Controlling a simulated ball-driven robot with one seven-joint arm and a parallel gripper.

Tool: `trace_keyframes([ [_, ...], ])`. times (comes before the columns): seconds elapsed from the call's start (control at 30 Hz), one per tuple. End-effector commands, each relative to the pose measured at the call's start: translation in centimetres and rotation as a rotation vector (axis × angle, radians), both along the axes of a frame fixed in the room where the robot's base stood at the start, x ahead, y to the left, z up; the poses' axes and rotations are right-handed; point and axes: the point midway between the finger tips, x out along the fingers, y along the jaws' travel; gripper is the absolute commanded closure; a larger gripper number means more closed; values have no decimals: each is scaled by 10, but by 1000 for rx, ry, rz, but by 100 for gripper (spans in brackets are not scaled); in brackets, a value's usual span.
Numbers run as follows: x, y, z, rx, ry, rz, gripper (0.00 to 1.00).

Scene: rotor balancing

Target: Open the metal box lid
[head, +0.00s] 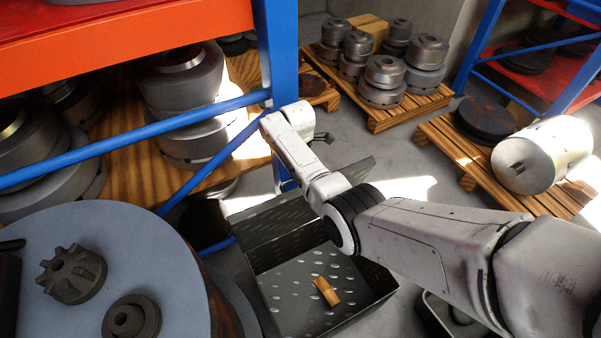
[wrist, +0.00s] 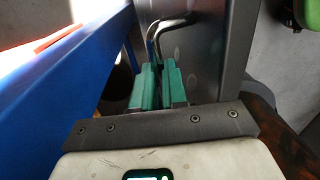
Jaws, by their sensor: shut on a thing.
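The dark metal box (head: 380,292) stands on the floor at the lower middle of the head view. Its inside is visible, with a perforated floor and a small orange-brown curved piece (head: 326,291) in it. Perforated dark panels rise at its far side, partly hidden behind my arm; I cannot tell exactly where the lid ends. In the wrist view, my gripper (wrist: 159,85) has green fingers closed at a bent metal handle (wrist: 172,22) on a grey panel (wrist: 212,50), apparently the lid. The gripped part is mostly hidden between the fingers. My fingers are not clear in the head view.
A blue rack post (head: 276,60) stands close to my wrist; blue framework also fills the left of the wrist view (wrist: 70,70). A round grey-blue table (head: 190,240) with gear parts is at lower left. Pallets (head: 400,112) with metal rotors stand behind.

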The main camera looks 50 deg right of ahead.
Motion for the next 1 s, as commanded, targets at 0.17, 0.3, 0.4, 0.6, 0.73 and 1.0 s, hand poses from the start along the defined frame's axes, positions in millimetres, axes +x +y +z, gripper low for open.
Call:
trace_keyframes([
  [0.17,-5,3,-8,10,11,0,75],
  [0.3,-4,3,-6,8,9,0,62],
  [0.4,-3,2,-4,7,8,0,62],
  [0.6,-2,2,-1,5,6,0,62],
  [0.73,0,1,13,4,4,0,62],
  [1.0,4,-1,64,3,3,0,62],
])
